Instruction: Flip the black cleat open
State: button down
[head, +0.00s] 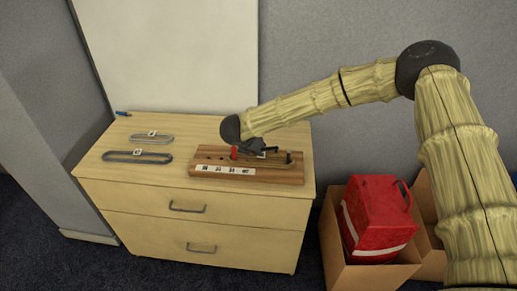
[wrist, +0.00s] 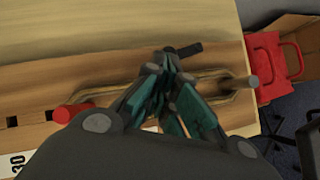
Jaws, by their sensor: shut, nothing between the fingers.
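The wooden board (head: 205,158) lies on top of the drawer cabinet, with a red peg (head: 233,152) standing on it. In the wrist view the red peg (wrist: 72,113) is at the left and a metal peg (wrist: 252,82) at the right, with a tan loop (wrist: 215,75) running between them. A black piece that looks like the cleat (wrist: 188,48) sticks out just beyond my fingertips. My gripper (wrist: 170,62) is shut and empty, low over the loop. Its fingers hide part of the cleat and loop, and I cannot tell whether they touch the cleat.
A grey loop (head: 152,138) and a dark loop (head: 137,157) lie on the cabinet top (head: 180,125) to the left, with a blue pen (head: 122,113) behind. A cardboard box (head: 352,268) holding a red bag (head: 375,215) stands on the floor at right.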

jog(key=shift+d, duration=0.1)
jog(key=shift+w+d, duration=0.2)
jog(key=shift+d, duration=0.45)
jog(key=shift+s+a+r, duration=0.1)
jog(key=shift+s+a, duration=0.15)
jog(key=shift+s, duration=0.2)
jog(key=s+a+r, duration=0.2)
jog(key=s, duration=0.1)
jog(key=shift+s+a, duration=0.15)
jog(key=shift+a, duration=0.05)
jog(key=b+v, duration=0.2)
jog(key=v, duration=0.6)
jog(key=shift+r, duration=0.1)
